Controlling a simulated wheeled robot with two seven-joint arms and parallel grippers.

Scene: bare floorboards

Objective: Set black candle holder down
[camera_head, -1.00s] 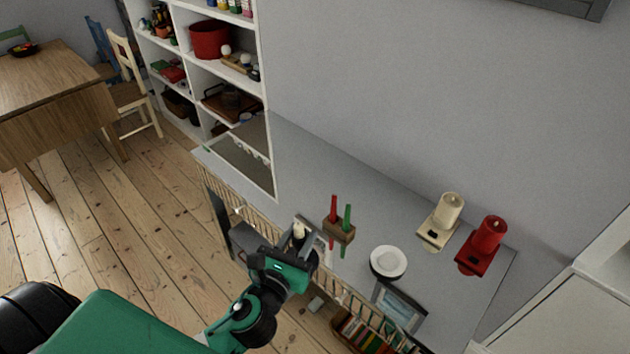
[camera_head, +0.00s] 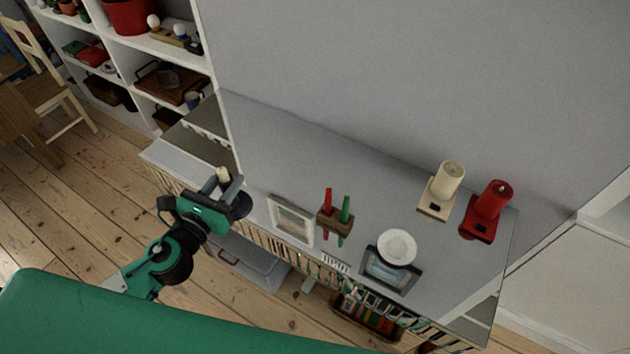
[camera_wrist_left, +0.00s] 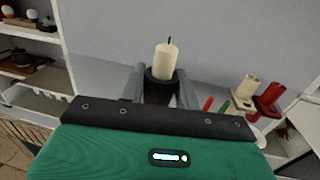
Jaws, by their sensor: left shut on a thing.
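The black candle holder (camera_wrist_left: 161,88) carries a cream candle (camera_wrist_left: 166,62) and sits between the fingers of my left gripper (camera_head: 222,184), which is shut on it. It stands about upright in the left wrist view. In the head view the candle top (camera_head: 223,174) shows above the fingers, and the holder is mostly hidden. The gripper is at the left part of the grey sideboard top (camera_head: 300,155), near its front edge. I cannot tell whether the holder touches the top. My right gripper is in neither view now.
A white shelf (camera_head: 215,60) adjoins at left.

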